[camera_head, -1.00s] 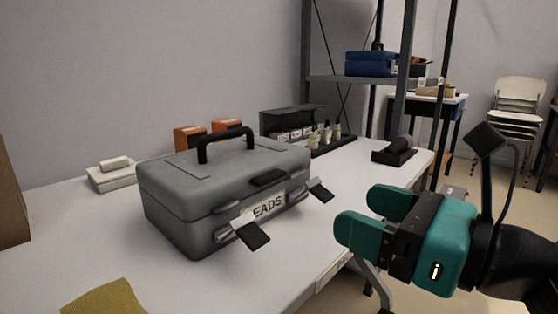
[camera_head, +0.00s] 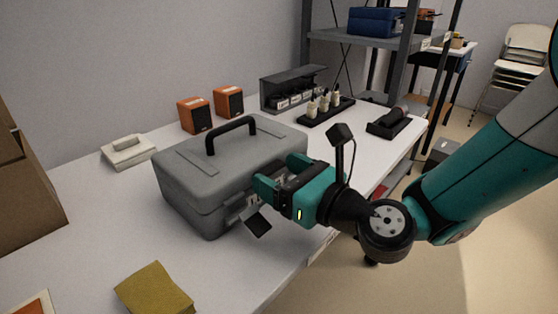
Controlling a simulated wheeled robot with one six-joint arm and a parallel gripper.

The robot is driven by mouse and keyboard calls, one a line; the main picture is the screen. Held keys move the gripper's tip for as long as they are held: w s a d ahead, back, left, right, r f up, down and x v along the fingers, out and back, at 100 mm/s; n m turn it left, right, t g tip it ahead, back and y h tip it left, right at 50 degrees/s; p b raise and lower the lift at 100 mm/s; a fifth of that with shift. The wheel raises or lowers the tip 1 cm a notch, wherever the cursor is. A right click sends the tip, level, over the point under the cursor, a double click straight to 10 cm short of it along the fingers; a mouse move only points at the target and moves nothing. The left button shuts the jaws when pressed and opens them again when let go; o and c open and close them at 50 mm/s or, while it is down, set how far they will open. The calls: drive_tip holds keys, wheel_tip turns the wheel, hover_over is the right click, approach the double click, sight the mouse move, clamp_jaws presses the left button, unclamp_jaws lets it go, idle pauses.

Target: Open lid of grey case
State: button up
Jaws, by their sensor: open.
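The grey case (camera_head: 205,172) stands on the white table, its lid down and its black carrying handle (camera_head: 232,130) upright on top. One front latch (camera_head: 258,226) sticks outward, flipped down. My gripper (camera_head: 278,175) is at the case's front right, its teal fingers open, in front of the lid's front edge. It hides the front label for the most part and the other latch. I cannot tell whether a finger touches the case.
Two orange speakers (camera_head: 196,115), a grey drawer unit (camera_head: 290,88) and a black rack of small bottles (camera_head: 327,110) stand behind the case. A mustard cloth (camera_head: 154,290) lies in front. A cardboard box (camera_head: 30,190) stands at left.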

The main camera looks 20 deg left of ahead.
drive_tip(key=shift+w+a, duration=0.15)
drive_tip(key=shift+a, duration=0.15)
drive_tip(key=c, duration=0.9)
drive_tip(key=shift+r, duration=0.1)
drive_tip(key=shift+c, duration=0.5)
